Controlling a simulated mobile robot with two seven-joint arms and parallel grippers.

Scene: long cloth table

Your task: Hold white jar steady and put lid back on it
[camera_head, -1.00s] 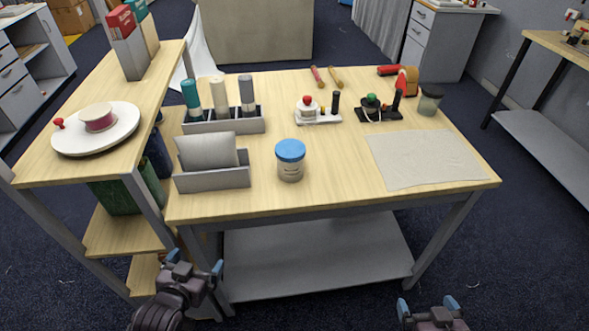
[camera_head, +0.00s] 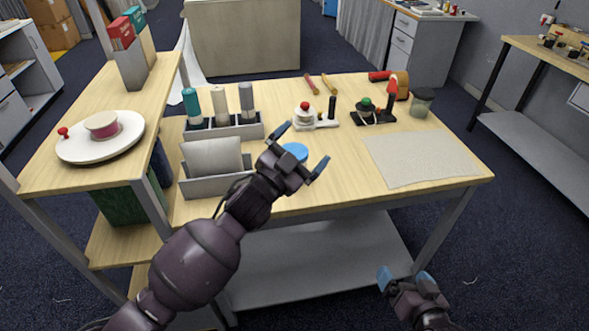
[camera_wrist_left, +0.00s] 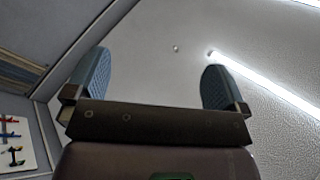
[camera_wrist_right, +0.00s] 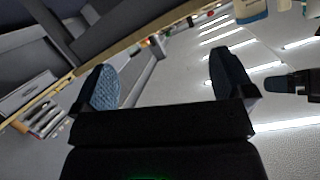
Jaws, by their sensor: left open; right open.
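The white jar stands near the table's front edge, below its blue lid (camera_head: 295,151). In the head view its body is almost wholly hidden behind my left gripper, and only part of the blue top shows. The lid looks seated on the jar, but I cannot tell how tightly. My left gripper (camera_head: 300,148) is open and raised in front of the jar, its fingers spread. I cannot tell whether it touches. The left wrist view shows nothing between the fingers. My right gripper (camera_head: 404,275) is open and empty, low in front of the table's front edge.
A grey file holder (camera_head: 215,184) stands left of the jar, with a bottle rack (camera_head: 222,131) behind it. Small tool stands (camera_head: 314,120) and a dark-lidded jar (camera_head: 422,104) stand further back. A grey mat (camera_head: 420,158) lies bare at right. A shelf unit (camera_head: 50,160) borders the left.

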